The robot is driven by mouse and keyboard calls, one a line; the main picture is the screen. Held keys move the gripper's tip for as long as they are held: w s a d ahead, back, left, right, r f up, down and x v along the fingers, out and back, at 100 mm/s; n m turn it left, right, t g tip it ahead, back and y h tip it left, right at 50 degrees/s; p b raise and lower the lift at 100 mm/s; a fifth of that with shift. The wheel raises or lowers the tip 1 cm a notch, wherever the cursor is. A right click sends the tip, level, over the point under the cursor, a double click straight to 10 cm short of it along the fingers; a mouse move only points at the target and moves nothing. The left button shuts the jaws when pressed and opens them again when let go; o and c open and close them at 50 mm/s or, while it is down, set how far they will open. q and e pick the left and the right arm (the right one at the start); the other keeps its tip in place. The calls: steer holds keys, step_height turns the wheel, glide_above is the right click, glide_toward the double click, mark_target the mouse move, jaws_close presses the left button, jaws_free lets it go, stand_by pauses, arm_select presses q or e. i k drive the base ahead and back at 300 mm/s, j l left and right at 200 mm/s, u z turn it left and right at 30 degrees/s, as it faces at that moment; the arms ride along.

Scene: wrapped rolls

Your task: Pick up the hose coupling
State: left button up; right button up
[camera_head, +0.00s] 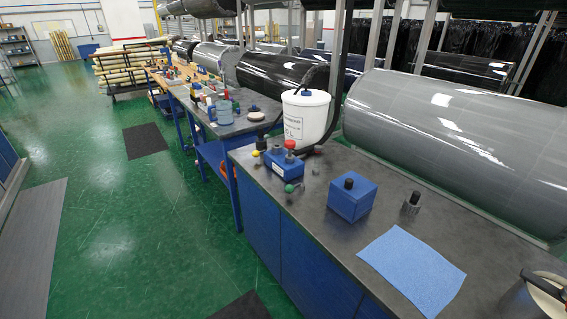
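A small grey metal fitting with a black top (411,204) stands upright on the dark grey bench top, right of a blue block. It looks most like the hose coupling, though it is too small to be sure. The blue block (352,201) has a black knob on top. Neither of my grippers shows in the head view.
A blue cloth (412,269) lies on the bench (310,205) near its front edge. A blue valve block (284,168) with red, yellow and green knobs and a white tub (305,118) stand further left. A round container with a black handle (545,286) is at the lower right. Large wrapped rolls (455,135) lie behind.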

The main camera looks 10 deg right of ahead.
mark_target(260, 131)
steer(key=i+j, duration=1.25)
steer(key=i, duration=0.3)
steer(key=i+j, duration=0.65)
steer(key=i, duration=0.1)
